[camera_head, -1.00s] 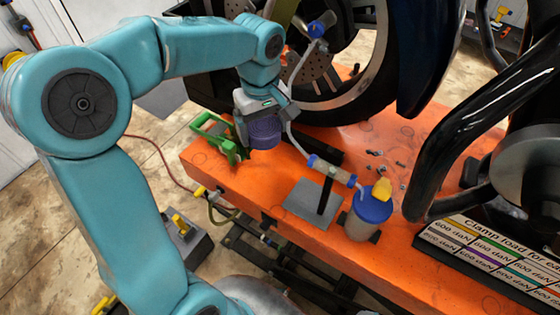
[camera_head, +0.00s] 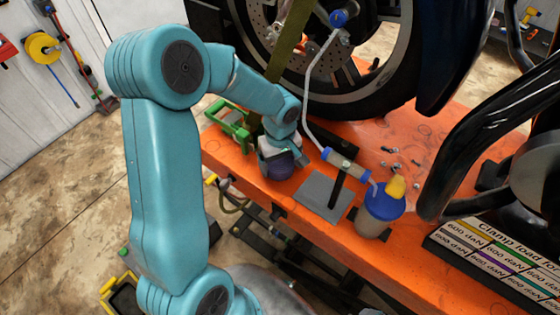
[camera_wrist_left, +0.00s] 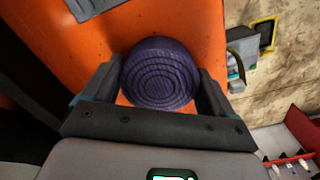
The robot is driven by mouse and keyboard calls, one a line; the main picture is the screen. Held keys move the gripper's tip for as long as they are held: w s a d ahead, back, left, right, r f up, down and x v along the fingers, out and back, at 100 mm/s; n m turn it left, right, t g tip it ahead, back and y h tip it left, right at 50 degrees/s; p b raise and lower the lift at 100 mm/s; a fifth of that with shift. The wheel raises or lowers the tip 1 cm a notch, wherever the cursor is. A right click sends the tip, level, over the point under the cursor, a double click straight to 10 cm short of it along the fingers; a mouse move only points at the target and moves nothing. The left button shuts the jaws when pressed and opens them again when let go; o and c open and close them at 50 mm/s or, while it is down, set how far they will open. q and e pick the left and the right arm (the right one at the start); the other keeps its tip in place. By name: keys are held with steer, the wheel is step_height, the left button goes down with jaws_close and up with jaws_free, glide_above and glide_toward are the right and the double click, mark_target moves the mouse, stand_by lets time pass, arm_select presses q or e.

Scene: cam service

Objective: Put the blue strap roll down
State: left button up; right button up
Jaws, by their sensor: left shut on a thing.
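The blue strap roll (camera_head: 281,166) is a dark blue-purple coil in my left gripper (camera_head: 274,170), low over the orange bench top (camera_head: 262,198) near its front edge. In the left wrist view the strap roll (camera_wrist_left: 160,75) shows its spiral face between the two dark fingers of my left gripper (camera_wrist_left: 160,90), one finger on each side. The gripper is shut on it. The roll is at or very near the bench surface; I cannot tell whether it touches. My right gripper is not in view.
A green ratchet (camera_head: 232,123) lies just left of the gripper. To the right stand a grey plate (camera_head: 318,196) with a black post and a blue-lidded bottle (camera_head: 380,212) with a hose. A motorcycle wheel (camera_head: 350,95) stands behind.

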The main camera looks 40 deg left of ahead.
mark_target(280, 162)
arm_select(q)
steer(key=shift+f+b, duration=0.15)
steer(key=shift+b, duration=0.15)
steer(key=o, duration=1.1)
steer(key=shift+r+p, duration=0.25)
steer(key=shift+p, duration=0.05)
steer(key=shift+r, duration=0.3)
step_height(280, 162, up, 11)
steer(key=shift+r, duration=0.2)
